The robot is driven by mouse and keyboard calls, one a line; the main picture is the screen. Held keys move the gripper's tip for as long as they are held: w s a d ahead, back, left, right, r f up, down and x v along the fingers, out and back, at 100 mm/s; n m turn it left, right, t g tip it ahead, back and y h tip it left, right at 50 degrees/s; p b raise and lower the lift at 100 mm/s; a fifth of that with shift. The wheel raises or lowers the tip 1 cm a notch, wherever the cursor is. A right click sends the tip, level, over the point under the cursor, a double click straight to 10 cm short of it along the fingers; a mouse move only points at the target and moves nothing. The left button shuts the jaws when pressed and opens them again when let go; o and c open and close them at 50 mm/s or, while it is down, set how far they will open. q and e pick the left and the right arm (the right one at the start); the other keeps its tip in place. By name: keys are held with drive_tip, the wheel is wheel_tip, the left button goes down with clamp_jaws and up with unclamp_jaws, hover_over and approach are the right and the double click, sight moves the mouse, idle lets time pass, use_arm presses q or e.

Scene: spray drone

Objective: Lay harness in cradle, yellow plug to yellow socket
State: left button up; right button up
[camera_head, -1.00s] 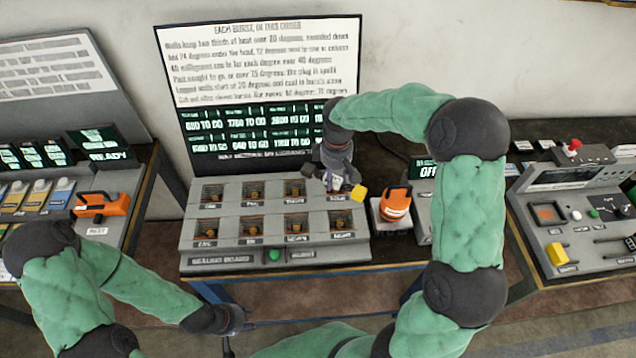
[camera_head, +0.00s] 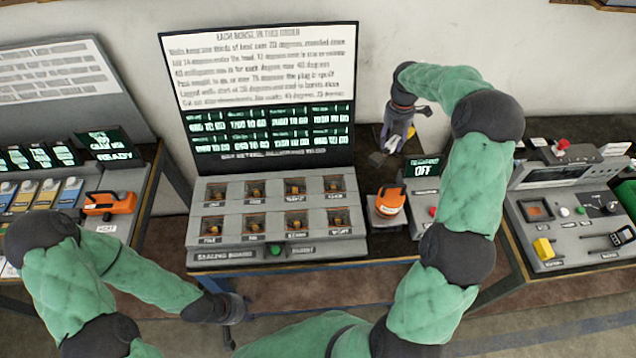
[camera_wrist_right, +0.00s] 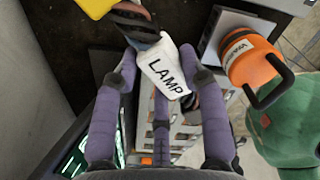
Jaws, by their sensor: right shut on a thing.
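My right gripper (camera_head: 388,145) is over the dark table top behind the orange tool, right of the text screen. In the right wrist view its fingers (camera_wrist_right: 163,78) are shut on a white tag marked LAMP (camera_wrist_right: 163,72). A dark and brownish piece (camera_wrist_right: 136,16) adjoins the tag, and a yellow plug-like block (camera_wrist_right: 97,6) shows at the top edge; how they join is unclear. My left gripper (camera_head: 236,309) hangs low in front of the table; its jaws are too small to read. I cannot make out a cradle or a yellow socket for certain.
A grey board (camera_head: 275,205) with several windowed bays stands below the screen (camera_head: 258,90). An orange tool (camera_head: 390,200) sits on a stand beside it, near an OFF display (camera_head: 425,168). Right console (camera_head: 570,230) carries a yellow block (camera_head: 543,249). An orange-handled device (camera_head: 110,203) is left.

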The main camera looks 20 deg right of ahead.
sight(383, 179)
drive_tip(key=shift+d+r+n, duration=0.1)
drive_tip(key=shift+d+n, duration=0.2)
drive_tip(key=shift+d, duration=0.1)
wheel_tip(383, 179, down, 18)
drive_tip(key=shift+f+b, duration=0.1)
drive_tip(key=shift+b, duration=0.75)
drive_tip(key=shift+f, duration=0.1)
drive_tip(key=o, duration=1.2)
drive_tip(key=shift+o, duration=0.2)
